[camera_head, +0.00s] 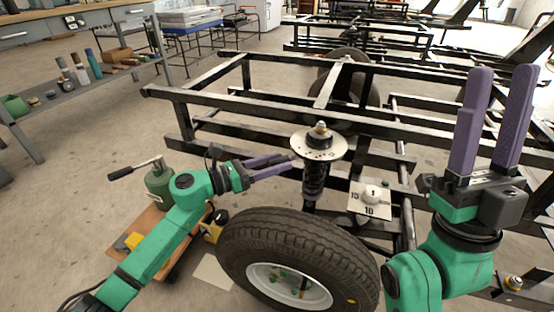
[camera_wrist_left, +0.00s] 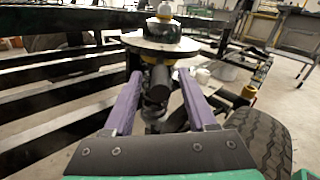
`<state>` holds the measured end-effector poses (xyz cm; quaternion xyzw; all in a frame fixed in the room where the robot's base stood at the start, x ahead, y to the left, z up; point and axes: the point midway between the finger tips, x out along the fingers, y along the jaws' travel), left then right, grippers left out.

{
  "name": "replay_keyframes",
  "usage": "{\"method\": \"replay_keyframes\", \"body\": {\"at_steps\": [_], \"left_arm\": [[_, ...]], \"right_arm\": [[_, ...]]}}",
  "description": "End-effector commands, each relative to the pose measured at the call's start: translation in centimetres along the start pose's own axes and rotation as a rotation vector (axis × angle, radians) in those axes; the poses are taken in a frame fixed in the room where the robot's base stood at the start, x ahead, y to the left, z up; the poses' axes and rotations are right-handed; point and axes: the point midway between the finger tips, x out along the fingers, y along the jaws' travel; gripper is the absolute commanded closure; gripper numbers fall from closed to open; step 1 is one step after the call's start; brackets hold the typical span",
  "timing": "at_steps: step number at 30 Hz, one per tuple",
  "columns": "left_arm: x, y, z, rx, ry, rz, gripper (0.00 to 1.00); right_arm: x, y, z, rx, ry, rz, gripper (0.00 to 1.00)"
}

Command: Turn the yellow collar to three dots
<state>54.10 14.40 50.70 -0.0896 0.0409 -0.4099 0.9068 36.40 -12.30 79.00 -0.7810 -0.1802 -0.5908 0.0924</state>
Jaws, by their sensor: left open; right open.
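The suspension strut (camera_head: 314,182) stands upright at the frame, below a pale round top plate (camera_head: 318,146). A small pale knob with a yellowish band (camera_head: 321,128) sits on top; it also shows in the left wrist view (camera_wrist_left: 164,14). Small yellow traces show under the plate there; I cannot make out the collar's dots. My left gripper (camera_head: 287,165) is open just left of the strut, below the plate. In the left wrist view its fingers (camera_wrist_left: 160,73) flank the dark strut without visibly gripping it. My right gripper (camera_head: 503,70) is open and empty, fingers pointing up.
A white marked plate with a knob (camera_head: 370,198) sits right of the strut. Black frame rails (camera_head: 260,105) run behind. A green canister (camera_head: 159,181) stands at the left. A shelf (camera_head: 95,90) holds bottles.

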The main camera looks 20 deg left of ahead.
Motion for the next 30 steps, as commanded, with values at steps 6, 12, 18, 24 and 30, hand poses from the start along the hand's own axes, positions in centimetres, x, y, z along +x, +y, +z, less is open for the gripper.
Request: {"method": "replay_keyframes", "body": {"at_steps": [6, 12, 18, 24, 30], "left_arm": [[0.5, -0.04, -0.02, 0.0, 0.0, -0.001, 0.43], [0.47, -0.04, -0.03, 0.0, 0.0, 0.0, 0.7], [0.46, -0.04, -0.02, 0.0, 0.0, -0.001, 1.0], [0.45, -0.03, -0.02, 0.0, 0.0, -0.001, 1.0], [0.44, -0.03, -0.02, 0.0, 0.0, 0.0, 1.0]], "right_arm": [[-0.49, 0.06, 0.99, 0.007, -0.035, 0.006, 0.5], [-0.48, 0.06, 0.96, 0.007, -0.034, 0.006, 0.5], [-0.48, 0.08, 0.95, 0.006, -0.033, 0.006, 0.5], [-0.47, 0.08, 0.94, 0.006, -0.033, 0.006, 0.5], [-0.45, 0.08, 0.92, 0.006, -0.032, 0.005, 0.5]]}}
